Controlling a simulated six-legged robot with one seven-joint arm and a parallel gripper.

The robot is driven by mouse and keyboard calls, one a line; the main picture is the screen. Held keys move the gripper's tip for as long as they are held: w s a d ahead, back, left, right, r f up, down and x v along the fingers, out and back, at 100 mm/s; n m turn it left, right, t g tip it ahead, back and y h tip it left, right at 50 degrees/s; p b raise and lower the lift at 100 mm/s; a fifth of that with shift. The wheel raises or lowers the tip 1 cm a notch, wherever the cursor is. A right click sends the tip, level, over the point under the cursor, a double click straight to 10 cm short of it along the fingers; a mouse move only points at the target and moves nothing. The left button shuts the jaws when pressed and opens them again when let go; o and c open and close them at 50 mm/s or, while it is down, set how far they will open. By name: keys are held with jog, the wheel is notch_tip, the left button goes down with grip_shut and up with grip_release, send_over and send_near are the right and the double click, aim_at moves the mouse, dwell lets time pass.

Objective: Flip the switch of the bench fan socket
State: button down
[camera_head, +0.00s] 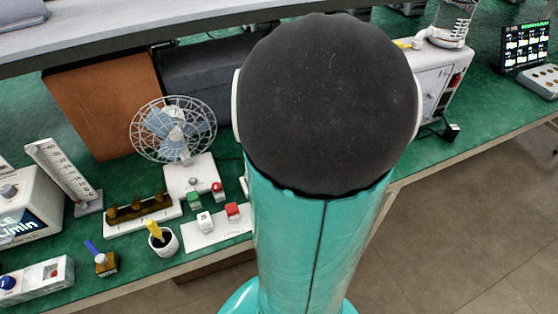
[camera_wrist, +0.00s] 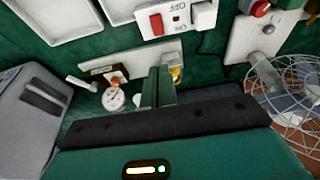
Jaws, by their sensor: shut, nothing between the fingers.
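In the wrist view a white socket plate (camera_wrist: 178,22) carries a red rocker switch (camera_wrist: 156,24), a small dark dot and a white block, with OFF and ON lettering upside down. My gripper (camera_wrist: 158,74) is shut and empty; its green fingers point toward the plate from below in the picture, apart from the switch. The fan (camera_wrist: 290,85) with its wire cage is at the right. In the head view the fan (camera_head: 173,128) stands on a white base, and a white plate (camera_head: 205,239) with red and white blocks lies in front of it. My arm hides the gripper there.
In the wrist view a white strip with a round gauge (camera_wrist: 113,99) and a yellow part lies close beside my fingers. A grey box (camera_wrist: 30,110) is at the left. In the head view a cup (camera_head: 164,242) and a rack (camera_head: 142,210) crowd the bench's front.

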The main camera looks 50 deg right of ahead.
jog(key=shift+f, duration=0.1)
jog(key=x, duration=1.2)
jog(key=shift+s+a+f, duration=0.25)
jog(key=shift+a+f, duration=0.05)
jog(key=shift+f, duration=0.75)
jog(key=shift+d+f+g, duration=0.1)
jog(key=shift+f+g, duration=0.05)
jog(key=shift+g, duration=0.15)
jog(key=shift+s+a, duration=0.45)
jog(key=shift+s, duration=0.25)
